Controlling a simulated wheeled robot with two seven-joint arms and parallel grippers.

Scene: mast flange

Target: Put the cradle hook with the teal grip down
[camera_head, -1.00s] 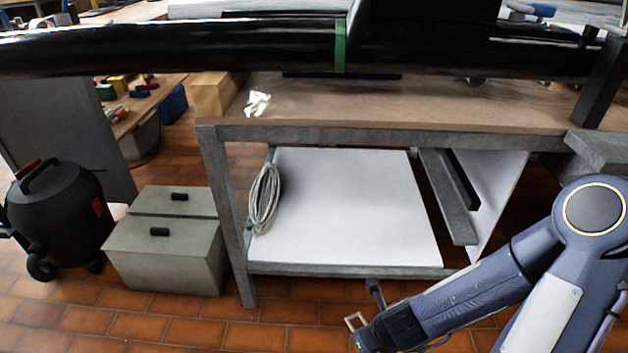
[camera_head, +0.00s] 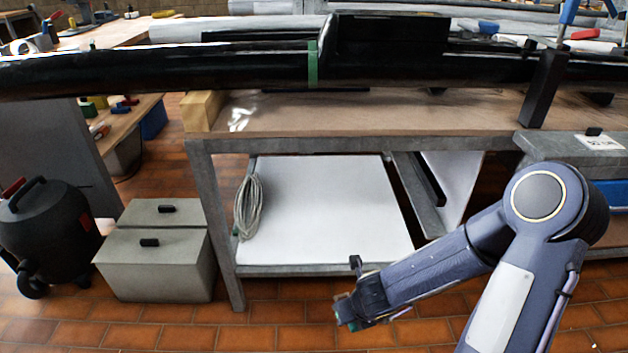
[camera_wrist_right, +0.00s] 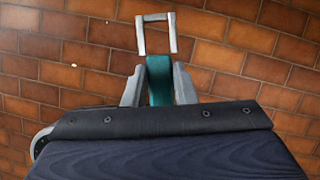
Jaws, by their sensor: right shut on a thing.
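The cradle hook shows in the right wrist view as a teal grip (camera_wrist_right: 159,80) with a square grey metal frame (camera_wrist_right: 157,34) beyond it. My right gripper (camera_wrist_right: 159,88) is shut on the teal grip, one finger on each side, with the floor tiles behind. In the head view my right gripper (camera_head: 345,312) is low over the tiled floor, in front of the bench's lower shelf. The hook is hard to make out there. My left gripper is not in view.
A workbench (camera_head: 300,143) carries a long black mast (camera_head: 150,70). A grey box (camera_head: 155,265) and a black vacuum (camera_head: 45,235) stand at left. A grey surface (camera_head: 570,147) is at right. Floor tiles below are clear.

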